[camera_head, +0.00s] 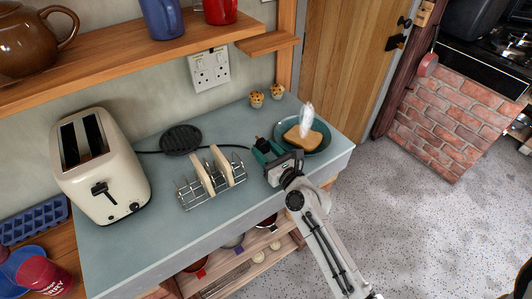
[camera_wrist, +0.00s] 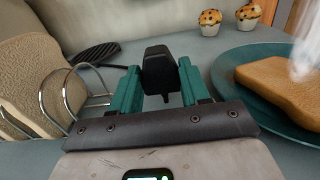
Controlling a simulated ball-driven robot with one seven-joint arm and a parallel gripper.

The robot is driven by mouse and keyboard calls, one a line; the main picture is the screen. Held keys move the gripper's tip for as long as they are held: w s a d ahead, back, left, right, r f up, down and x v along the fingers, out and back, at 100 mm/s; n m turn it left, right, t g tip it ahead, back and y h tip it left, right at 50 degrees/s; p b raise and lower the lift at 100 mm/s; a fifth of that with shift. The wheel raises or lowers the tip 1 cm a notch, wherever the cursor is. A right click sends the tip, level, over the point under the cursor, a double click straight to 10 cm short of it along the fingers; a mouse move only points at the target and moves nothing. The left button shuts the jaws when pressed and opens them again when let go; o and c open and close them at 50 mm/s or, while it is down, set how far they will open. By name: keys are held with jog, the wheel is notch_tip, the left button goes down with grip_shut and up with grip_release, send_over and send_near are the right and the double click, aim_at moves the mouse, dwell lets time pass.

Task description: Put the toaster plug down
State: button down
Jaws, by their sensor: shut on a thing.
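The black toaster plug (camera_wrist: 159,66) is between the green fingers of my gripper (camera_wrist: 160,84) in the wrist view. My gripper is shut on it. In the head view my gripper (camera_head: 266,152) is low over the blue-grey counter (camera_head: 150,240), between the toast rack and the plate, and the plug (camera_head: 260,142) shows as a small dark shape at its tips. I cannot tell whether the plug touches the counter. The cream toaster (camera_head: 100,165) stands at the left, and a black cable runs along the counter behind the rack towards the plug.
A toast rack (camera_head: 212,185) with bread slices is left of my gripper. A teal plate (camera_head: 318,139) with toast (camera_head: 303,139) is close on the right. Two muffins (camera_head: 257,99) and a black round item (camera_head: 181,140) are behind. A double socket (camera_head: 209,70) is on the wall.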

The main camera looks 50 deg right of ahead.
jog(key=shift+s+a+f+b, duration=0.15)
jog(key=shift+f+b, duration=0.35)
jog(key=shift+f, duration=0.25)
jog(key=c, duration=0.5)
grip_release()
jog(key=shift+f, duration=0.2)
jog(key=shift+c, duration=0.2)
jog(key=shift+r, duration=0.35)
jog(key=v, duration=0.3)
jog(key=b+v, duration=0.1)
jog(key=v, duration=0.3)
jog(key=r+v, duration=0.1)
jog(key=v, duration=0.2)
jog(key=shift+s+b, duration=0.2)
jog(key=shift+b, duration=0.15)
jog(key=shift+s+a+r, duration=0.1)
jog(key=shift+s+r, duration=0.05)
jog(key=shift+s, duration=0.5)
